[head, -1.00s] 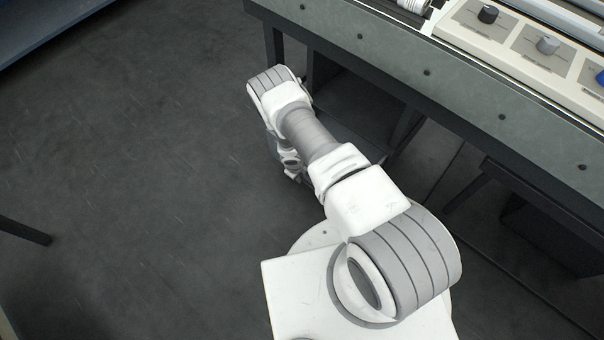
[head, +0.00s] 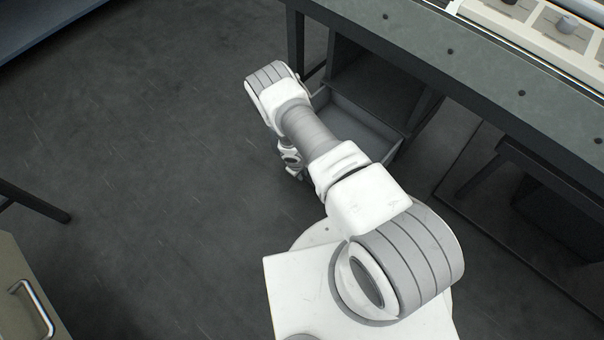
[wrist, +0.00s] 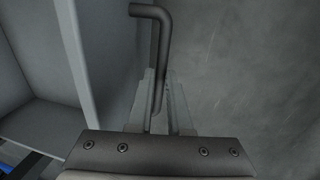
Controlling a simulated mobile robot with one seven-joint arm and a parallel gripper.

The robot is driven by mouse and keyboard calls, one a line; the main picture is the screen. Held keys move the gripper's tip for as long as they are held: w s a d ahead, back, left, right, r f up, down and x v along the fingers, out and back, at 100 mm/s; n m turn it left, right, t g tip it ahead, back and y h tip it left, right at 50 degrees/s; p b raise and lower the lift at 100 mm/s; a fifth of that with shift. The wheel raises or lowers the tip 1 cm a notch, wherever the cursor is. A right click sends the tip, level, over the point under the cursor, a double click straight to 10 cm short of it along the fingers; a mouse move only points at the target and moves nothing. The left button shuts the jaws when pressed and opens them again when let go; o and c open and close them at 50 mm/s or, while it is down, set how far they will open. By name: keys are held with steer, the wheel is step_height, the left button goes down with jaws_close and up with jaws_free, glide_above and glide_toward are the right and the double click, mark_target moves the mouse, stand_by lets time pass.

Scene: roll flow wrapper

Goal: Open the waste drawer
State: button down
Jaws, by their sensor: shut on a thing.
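The waste drawer (head: 377,127) is a grey open-topped box under the machine's table, pulled partly out. Its inside shows as a pale empty-looking space in the head view, partly covered by my arm. In the wrist view the drawer's front panel (wrist: 95,60) stands at the left, with part of the inside beyond it. A dark bar handle (wrist: 151,12) is on the outer side of the panel. My gripper (wrist: 162,82) is shut on the handle's bar, with a finger on either side. In the head view my arm hides the handle and the fingertips.
The wrapper's table (head: 450,55) runs along the upper right, with legs and a dark lower frame. A beige cabinet (head: 25,290) with a metal handle stands at the lower left. A dark leg (head: 35,203) is at the left. The grey floor (head: 170,150) between them is clear.

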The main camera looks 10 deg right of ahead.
steer(key=shift+s+a, duration=0.15)
stand_by(0.3)
steer(key=c, duration=0.8)
jaws_free()
steer(key=shift+c, duration=0.2)
step_height(320, 180, up, 17)
steer(key=s+a+p, duration=0.2)
steer(key=p, duration=0.4)
steer(key=shift+a, duration=0.3)
